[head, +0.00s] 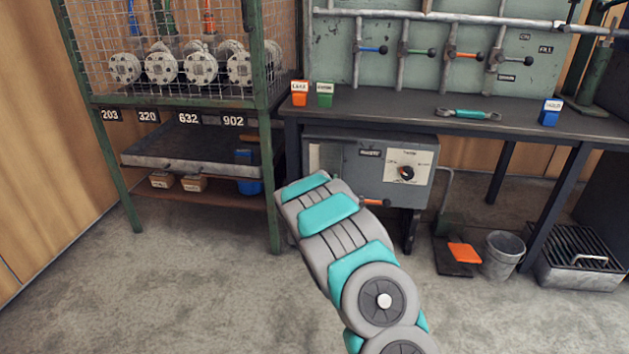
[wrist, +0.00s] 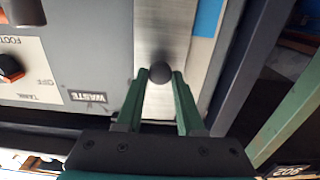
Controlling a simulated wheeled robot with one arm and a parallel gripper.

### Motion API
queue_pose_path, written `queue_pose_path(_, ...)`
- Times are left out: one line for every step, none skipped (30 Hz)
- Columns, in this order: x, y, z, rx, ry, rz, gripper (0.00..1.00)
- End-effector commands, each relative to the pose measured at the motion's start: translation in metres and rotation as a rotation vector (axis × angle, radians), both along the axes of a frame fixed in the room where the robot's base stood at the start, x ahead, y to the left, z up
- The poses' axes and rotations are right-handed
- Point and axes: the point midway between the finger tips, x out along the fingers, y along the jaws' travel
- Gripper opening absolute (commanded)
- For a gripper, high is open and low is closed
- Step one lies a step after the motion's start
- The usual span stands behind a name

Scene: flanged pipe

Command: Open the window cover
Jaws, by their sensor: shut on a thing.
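The window cover (wrist: 190,60) is a brushed metal plate with a small dark round knob (wrist: 158,74), on the face of a grey box. The wrist view sees it upside down. My gripper (wrist: 161,78) has its green fingertips closed on either side of the knob. A blue strip (wrist: 208,18) shows beside the plate; I cannot tell what it is.
The workbench (head: 400,103) is above the box. A green-framed shelf rack (head: 268,185) stands close to its left. A dial (head: 406,173) is on the box's right side. Open floor lies in front.

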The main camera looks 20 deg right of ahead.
Motion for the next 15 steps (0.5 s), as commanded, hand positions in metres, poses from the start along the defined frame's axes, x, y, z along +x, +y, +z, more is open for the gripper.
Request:
queue_pose_path(-0.006,-0.010,-0.001,0.001,0.001,-0.004,0.00)
queue_pose_path(-0.009,-0.014,0.000,0.001,-0.001,-0.004,0.00)
queue_pose_path(-0.012,-0.018,0.000,0.001,-0.002,-0.002,0.00)
queue_pose_path(-0.013,-0.020,0.000,0.001,-0.003,-0.002,0.00)
queue_pose_path(-0.014,-0.022,0.001,0.001,-0.003,-0.001,0.00)
queue_pose_path(-0.015,-0.023,0.001,0.001,-0.003,0.001,0.00)
queue_pose_path(-0.016,-0.023,0.001,0.001,-0.003,0.002,0.00)
queue_pose_path(-0.016,-0.023,0.001,0.001,-0.003,0.003,0.00)
queue_pose_path(-0.015,-0.023,0.001,0.001,-0.003,0.003,0.00)
queue_pose_path(-0.015,-0.022,0.001,0.001,-0.003,0.003,0.00)
queue_pose_path(-0.015,-0.022,0.001,0.001,-0.003,0.003,0.00)
queue_pose_path(-0.015,-0.022,0.001,0.001,-0.003,0.003,0.00)
queue_pose_path(-0.015,-0.022,0.001,0.001,-0.003,0.003,0.00)
queue_pose_path(-0.015,-0.022,0.001,0.001,-0.003,0.003,0.00)
queue_pose_path(-0.015,-0.022,0.001,0.001,-0.003,0.003,0.39)
